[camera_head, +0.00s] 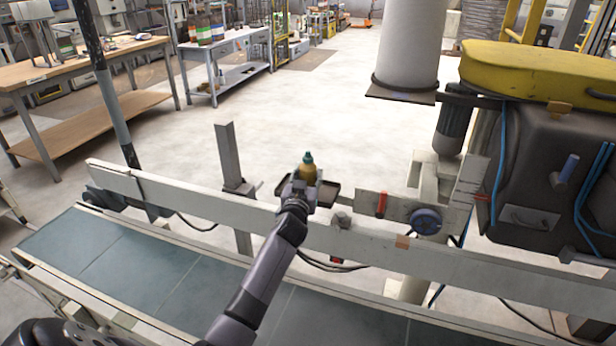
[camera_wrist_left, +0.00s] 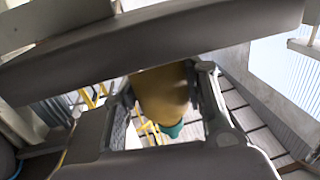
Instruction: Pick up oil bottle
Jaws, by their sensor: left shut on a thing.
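The oil bottle (camera_head: 308,172) is a small amber bottle with a green top. The bottle's base is hidden in the head view. My right gripper is not in view.
The conveyor belt (camera_head: 110,262) runs under my left arm, with a pale metal rail (camera_head: 420,257) along its far side. A grey post (camera_head: 228,155) stands left of the gripper. A dark machine with a yellow top (camera_head: 540,72) is at right. Open floor lies beyond.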

